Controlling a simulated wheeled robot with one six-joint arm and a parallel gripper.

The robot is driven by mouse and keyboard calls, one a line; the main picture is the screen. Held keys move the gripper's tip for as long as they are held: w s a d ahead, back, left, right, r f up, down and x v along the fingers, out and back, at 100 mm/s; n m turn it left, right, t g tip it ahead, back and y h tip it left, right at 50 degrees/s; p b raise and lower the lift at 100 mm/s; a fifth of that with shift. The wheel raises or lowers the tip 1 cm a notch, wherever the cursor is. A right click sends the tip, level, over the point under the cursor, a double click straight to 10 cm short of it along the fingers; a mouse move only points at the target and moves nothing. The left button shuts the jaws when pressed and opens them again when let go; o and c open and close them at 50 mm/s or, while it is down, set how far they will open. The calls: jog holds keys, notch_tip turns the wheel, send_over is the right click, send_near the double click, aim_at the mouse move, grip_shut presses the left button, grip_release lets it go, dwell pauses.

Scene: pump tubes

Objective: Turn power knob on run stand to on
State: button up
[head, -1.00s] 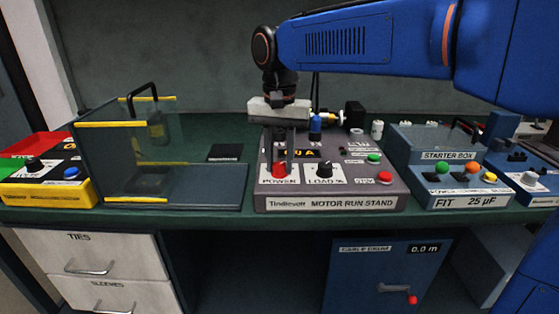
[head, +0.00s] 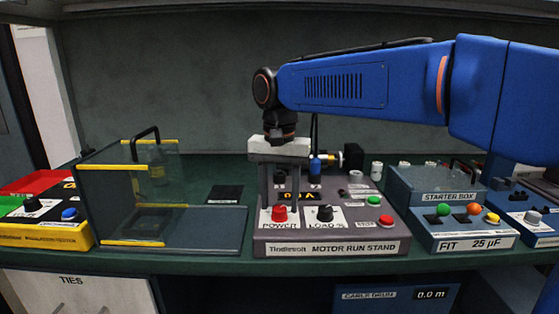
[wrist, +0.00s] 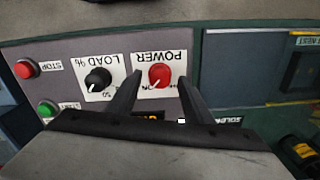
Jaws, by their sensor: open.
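The motor run stand (head: 330,247) is a grey box on the bench. Its red power knob (head: 279,213) is at the front left, above the POWER label. In the wrist view the power knob (wrist: 159,75) appears upside down with its label; its pale pointer slants lower left, toward small lettering that looks like ON. My gripper (head: 281,207) points down over the knob, fingers open. In the wrist view my gripper's fingertips (wrist: 160,82) lie on either side of the knob with visible gaps. Whether the tips reach the knob's height is unclear.
A black load knob (head: 324,213) sits close to the right of the power knob. Green (head: 386,221) and red (head: 374,201) buttons are farther right. A clear guard box (head: 125,190) stands left, the starter box (head: 440,190) right.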

aim_at(280, 208)
notch_tip(280, 208, up, 16)
dwell(0.5)
jog(key=s+d+f+n+t, duration=0.1)
jog(key=s+d+f, duration=0.4)
jog(key=d, duration=0.4)
jog(key=s+d+f+t, duration=0.1)
jog(key=s+d+f, duration=0.3)
jog(key=d+f, duration=0.45)
jog(key=s+d+f+n+t, duration=0.1)
jog(key=s+d+f, duration=0.3)
jog(key=f, duration=0.5)
jog(key=s+d+f+t, duration=0.1)
jog(key=s+d+f, duration=0.4)
jog(key=s+f, duration=0.2)
notch_tip(280, 208, down, 2)
jog(key=shift+s+d+n+t, duration=0.2)
jog(key=shift+s+n+t, duration=0.05)
jog(key=shift+n+t, duration=0.15)
